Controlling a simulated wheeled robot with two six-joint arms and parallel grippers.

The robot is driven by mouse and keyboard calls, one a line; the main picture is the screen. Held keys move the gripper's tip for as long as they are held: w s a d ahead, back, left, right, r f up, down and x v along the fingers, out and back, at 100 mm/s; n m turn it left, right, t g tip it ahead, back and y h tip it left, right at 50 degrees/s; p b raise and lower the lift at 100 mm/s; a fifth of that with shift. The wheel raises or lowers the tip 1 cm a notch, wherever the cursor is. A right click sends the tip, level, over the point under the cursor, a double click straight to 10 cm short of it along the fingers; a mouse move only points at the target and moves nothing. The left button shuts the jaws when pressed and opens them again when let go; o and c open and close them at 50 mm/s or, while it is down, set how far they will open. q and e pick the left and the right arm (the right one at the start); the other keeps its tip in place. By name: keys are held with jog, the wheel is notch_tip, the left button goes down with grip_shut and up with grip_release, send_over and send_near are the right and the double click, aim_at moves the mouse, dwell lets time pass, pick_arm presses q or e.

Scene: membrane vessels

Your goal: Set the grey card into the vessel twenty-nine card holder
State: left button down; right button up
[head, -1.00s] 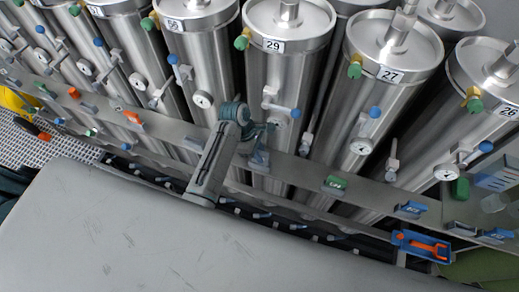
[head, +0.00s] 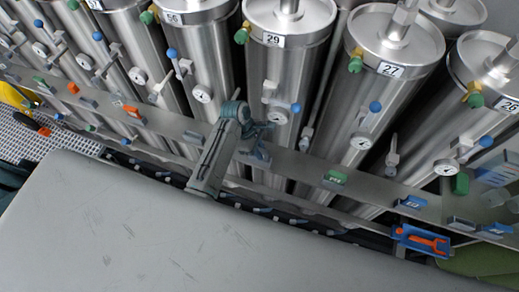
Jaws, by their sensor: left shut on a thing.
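Vessel twenty-nine (head: 290,14) is a steel cylinder with a white "29" label, upper middle. The grey rail (head: 292,165) crosses in front of it and carries card holders. A grey-blue holder (head: 261,153) sits on the rail below vessel twenty-nine, right beside my left gripper (head: 260,130). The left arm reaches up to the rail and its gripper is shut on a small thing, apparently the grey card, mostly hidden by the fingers. I cannot tell whether the card is inside the holder or just in front of it. My right gripper is not in view.
Other holders on the rail bear an orange card (head: 132,111), a green card (head: 336,177) and a blue card (head: 412,202). A blue tray with an orange tool (head: 422,241) hangs at right. Gauges and valves project from the vessels close above the rail.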

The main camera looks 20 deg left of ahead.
pick_arm(q)
jog(key=shift+s+f, duration=0.1)
jog(key=shift+f, duration=0.1)
jog(key=c, duration=1.3)
grip_release()
jog(key=shift+o, duration=0.2)
jog(key=b+v, duration=0.2)
jog(key=v, duration=0.8)
jog(key=shift+r+b, duration=0.35)
jog(key=shift+b, duration=0.05)
jog(key=shift+a, duration=0.15)
